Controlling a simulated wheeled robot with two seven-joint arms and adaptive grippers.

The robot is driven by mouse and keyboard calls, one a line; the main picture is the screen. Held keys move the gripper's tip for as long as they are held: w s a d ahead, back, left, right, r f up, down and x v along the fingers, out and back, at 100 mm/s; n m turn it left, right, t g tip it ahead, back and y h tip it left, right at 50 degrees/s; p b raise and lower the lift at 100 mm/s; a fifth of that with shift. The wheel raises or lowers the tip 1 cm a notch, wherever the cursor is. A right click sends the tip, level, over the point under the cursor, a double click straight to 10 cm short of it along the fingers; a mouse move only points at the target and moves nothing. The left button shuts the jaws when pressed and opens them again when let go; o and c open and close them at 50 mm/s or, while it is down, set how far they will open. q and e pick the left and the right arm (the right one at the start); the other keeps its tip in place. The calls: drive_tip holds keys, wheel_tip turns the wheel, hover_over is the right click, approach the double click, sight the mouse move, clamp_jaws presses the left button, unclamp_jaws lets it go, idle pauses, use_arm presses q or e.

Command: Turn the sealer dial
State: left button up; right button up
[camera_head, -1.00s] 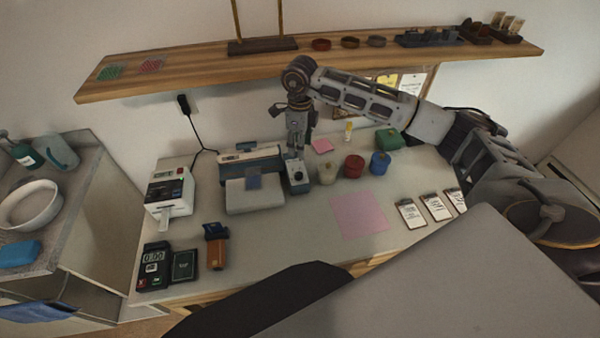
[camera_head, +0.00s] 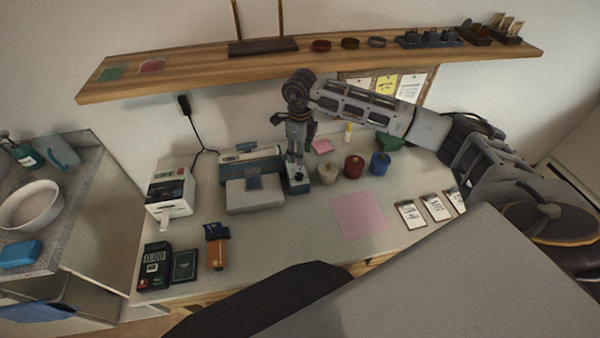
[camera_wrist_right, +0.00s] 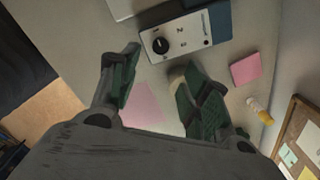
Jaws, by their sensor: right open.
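The sealer's control box (camera_head: 299,186) stands on the table, just right of the sealer body (camera_head: 250,196). In the right wrist view the box's pale panel (camera_wrist_right: 186,36) shows a round black dial (camera_wrist_right: 160,46) with numbers beside it. My right gripper (camera_head: 295,160) points down over the box and hides the dial in the head view. In the right wrist view the right gripper (camera_wrist_right: 155,66) has its fingers spread, with the dial showing between and beyond the tips. I cannot tell whether either finger touches the box. My left gripper is out of view.
A cream jar (camera_head: 327,173), a red jar (camera_head: 354,166) and a blue jar (camera_head: 380,163) stand close right of the gripper. A label printer (camera_head: 170,192) is at left. A wooden shelf (camera_head: 200,68) runs above. The pink sheet (camera_head: 358,214) lies flat in front.

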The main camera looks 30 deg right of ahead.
sight(300, 175)
wheel_tip(300, 175, down, 11)
drive_tip(key=shift+r+p, duration=0.1)
drive_tip(key=shift+p, duration=0.6)
drive_tip(key=c, duration=1)
drive_tip(key=shift+c, duration=0.2)
